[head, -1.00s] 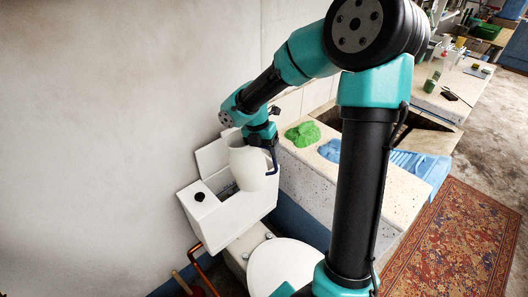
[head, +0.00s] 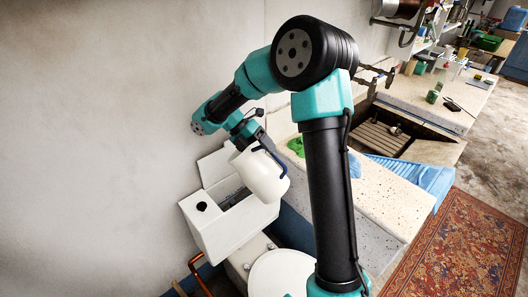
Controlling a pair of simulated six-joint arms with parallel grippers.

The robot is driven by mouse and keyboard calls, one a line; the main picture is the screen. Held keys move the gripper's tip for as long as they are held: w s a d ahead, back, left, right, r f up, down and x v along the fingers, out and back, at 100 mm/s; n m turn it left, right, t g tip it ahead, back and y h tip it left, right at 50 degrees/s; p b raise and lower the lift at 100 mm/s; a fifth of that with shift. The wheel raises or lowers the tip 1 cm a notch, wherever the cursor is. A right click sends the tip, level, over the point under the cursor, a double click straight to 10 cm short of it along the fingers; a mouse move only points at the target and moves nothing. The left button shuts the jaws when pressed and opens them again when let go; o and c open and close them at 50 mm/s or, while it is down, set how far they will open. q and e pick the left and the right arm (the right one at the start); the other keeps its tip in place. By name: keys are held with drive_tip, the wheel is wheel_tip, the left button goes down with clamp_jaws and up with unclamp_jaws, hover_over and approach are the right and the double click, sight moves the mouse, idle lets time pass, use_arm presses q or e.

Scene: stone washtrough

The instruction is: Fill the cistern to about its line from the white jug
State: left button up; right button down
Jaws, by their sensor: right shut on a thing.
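The white jug (head: 262,178) with a dark blue handle (head: 272,153) is tilted above the right part of the white cistern (head: 232,225). Its handle side is up and its mouth side seems to lean left; I cannot see into it. My right gripper (head: 257,147) is shut on the jug, near the handle. The cistern is open on top, with dark fittings inside its opening (head: 233,198). No stream of water, water level or line can be made out. My left gripper is not in view.
The white toilet seat (head: 284,273) is below the cistern, with a copper pipe (head: 197,268) to the left. The speckled stone trough (head: 385,200) stands to the right, with a green cloth (head: 296,146) and a blue washboard-like piece (head: 420,178) on it.

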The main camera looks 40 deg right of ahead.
drive_tip(key=shift+w+a+r+g+h, duration=0.15)
drive_tip(key=shift+w+g+h, duration=0.15)
drive_tip(key=shift+g, duration=0.3)
drive_tip(key=shift+a, duration=0.1)
idle(3.9)
